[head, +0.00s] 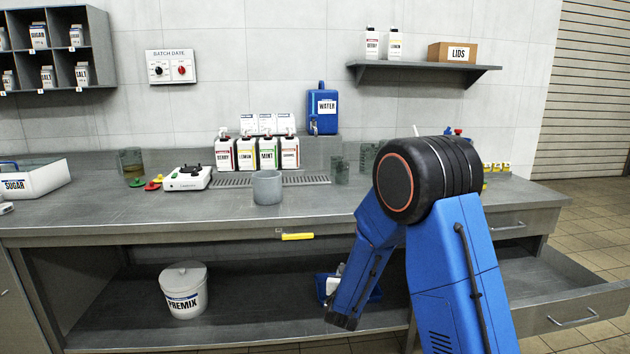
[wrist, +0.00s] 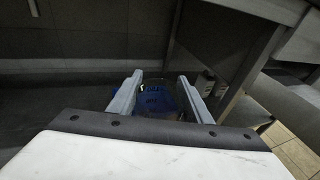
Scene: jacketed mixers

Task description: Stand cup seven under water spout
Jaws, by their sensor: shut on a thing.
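My gripper (wrist: 160,93) reaches down to the lower shelf under the counter. Its grey fingers stand apart with a dim blue thing (wrist: 153,101) bearing white marks between them. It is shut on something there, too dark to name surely. I cannot tell cup seven in either view. The blue jug labelled WATER (head: 322,109) stands on a raised ledge at the back, with its spout (head: 314,127) low on its left. A grey cup (head: 267,187) stands on the counter in front of the drip grate (head: 240,181), and a clear cup (head: 340,170) stands right of the grate.
Bottles labelled BERRY, LEMON and MINT (head: 268,153) stand left of the jug, behind the grate. A hot plate (head: 188,178) is farther left. A PREMIX tub (head: 184,290) stands on the lower shelf. An open drawer (head: 560,290) juts out at the right. The counter's front middle is clear.

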